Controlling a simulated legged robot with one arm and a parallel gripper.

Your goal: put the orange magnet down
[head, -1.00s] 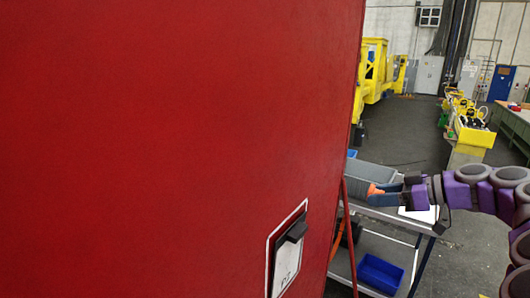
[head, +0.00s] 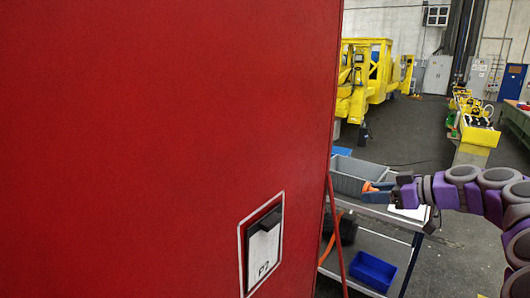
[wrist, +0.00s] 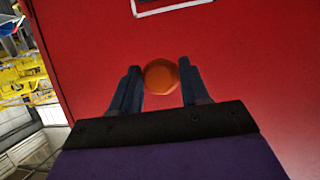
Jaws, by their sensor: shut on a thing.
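The orange magnet (wrist: 160,76) shows as a round orange disc between the two dark fingers of my gripper (wrist: 161,88) in the wrist view. My gripper is shut on it. In the head view the magnet (head: 369,187) shows as a small orange piece at the tip of my gripper (head: 376,191). It appears in front of a cart with a grey bin. The red panel fills the wrist view behind the magnet. I cannot tell whether the magnet touches the panel.
A large red panel (head: 165,130) with a P2 holder (head: 262,247) fills the left of the head view. Beyond its edge stands a cart with a grey bin (head: 352,172) and a blue bin (head: 373,271). Yellow machinery (head: 372,75) stands farther back. Open floor lies between.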

